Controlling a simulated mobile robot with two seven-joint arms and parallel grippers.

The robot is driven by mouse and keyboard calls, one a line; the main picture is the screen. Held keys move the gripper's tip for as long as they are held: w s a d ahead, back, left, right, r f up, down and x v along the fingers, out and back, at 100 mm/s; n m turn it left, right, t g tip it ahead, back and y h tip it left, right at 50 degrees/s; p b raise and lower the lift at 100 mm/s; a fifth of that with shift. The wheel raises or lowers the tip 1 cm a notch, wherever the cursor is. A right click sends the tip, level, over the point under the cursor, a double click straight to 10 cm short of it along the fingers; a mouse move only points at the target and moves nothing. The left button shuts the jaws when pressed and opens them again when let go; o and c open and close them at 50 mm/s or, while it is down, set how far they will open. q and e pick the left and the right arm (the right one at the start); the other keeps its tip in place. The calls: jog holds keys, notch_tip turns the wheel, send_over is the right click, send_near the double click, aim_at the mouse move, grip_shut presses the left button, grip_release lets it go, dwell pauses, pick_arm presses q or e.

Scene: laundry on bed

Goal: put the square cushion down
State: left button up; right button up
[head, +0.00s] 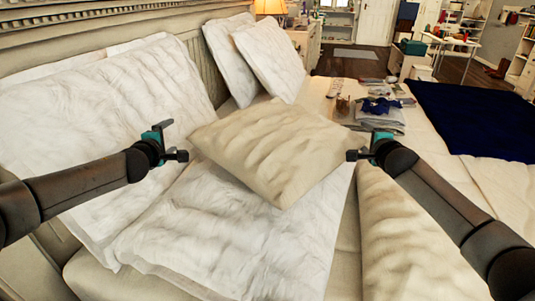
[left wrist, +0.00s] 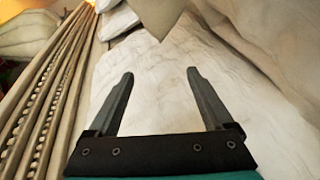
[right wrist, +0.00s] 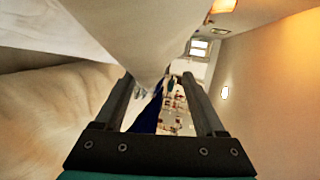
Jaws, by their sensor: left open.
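The square cushion (head: 272,148), beige and wrinkled, is in the middle of the head view, slightly tilted over a white pillow (head: 225,235). I cannot tell whether it rests fully on it. My left gripper (head: 178,139) is open and empty, just left of the cushion's left corner. In the left wrist view a cushion corner (left wrist: 160,14) hangs beyond the fingertips. My right gripper (head: 364,145) is at the cushion's right corner with its fingers apart. In the right wrist view the cushion corner (right wrist: 150,45) points down toward the gap between the fingers; contact is unclear.
White pillows (head: 105,125) lean on the headboard (head: 90,30), with further upright ones (head: 268,60) behind the cushion. A long beige cushion (head: 410,245) lies at the front right. Folded clothes (head: 378,112) and a dark blue cloth (head: 480,120) lie on the bed's far side.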

pick_arm(q)
jog(key=v, duration=1.1)
jog(key=shift+s, duration=0.3)
pick_arm(e)
jog(key=o, duration=0.4)
jog(key=shift+s, duration=0.1)
jog(key=shift+v, duration=5.9)
pick_arm(q)
jog(key=shift+r, duration=0.1)
notch_tip(320, 180, up, 3)
jog(key=p, duration=0.2)
jog(key=shift+f+p, duration=0.25)
jog(key=shift+p, duration=0.05)
pick_arm(e)
jog(key=d, duration=0.2)
jog(key=s+d, duration=0.2)
jog(key=d, duration=0.1)
jog(key=shift+d, duration=0.3)
